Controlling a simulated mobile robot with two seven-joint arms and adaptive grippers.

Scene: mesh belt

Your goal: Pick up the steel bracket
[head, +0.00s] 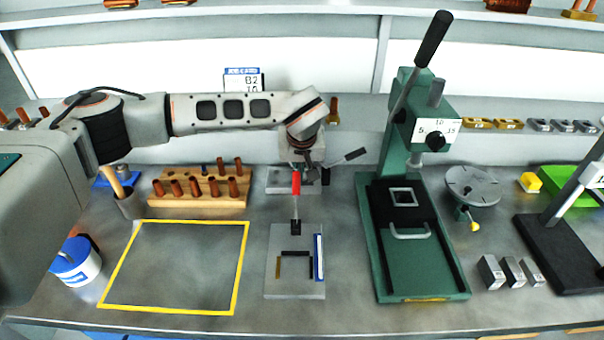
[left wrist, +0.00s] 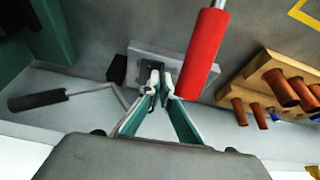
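My left gripper (head: 308,163) is low over a small light-grey plate (head: 280,181) of a rear fixture with a black-handled lever. In the left wrist view, its fingertips (left wrist: 158,86) come close together just in front of this plate (left wrist: 180,68). A small grey and dark metal piece (left wrist: 147,90) shows at the fingertips. I cannot tell whether it is the steel bracket, part of the fixture, or held. Several grey metal parts (head: 562,126) that look like brackets sit in a row on the back ledge at the right. My right gripper is not in view.
A red clamp handle (head: 296,183) stands close in front of the gripper, on a front fixture plate (head: 283,293). A green press (head: 420,270) stands to the right, a wooden peg rack (head: 200,203) to the left. The yellow-outlined area (head: 240,266) is empty.

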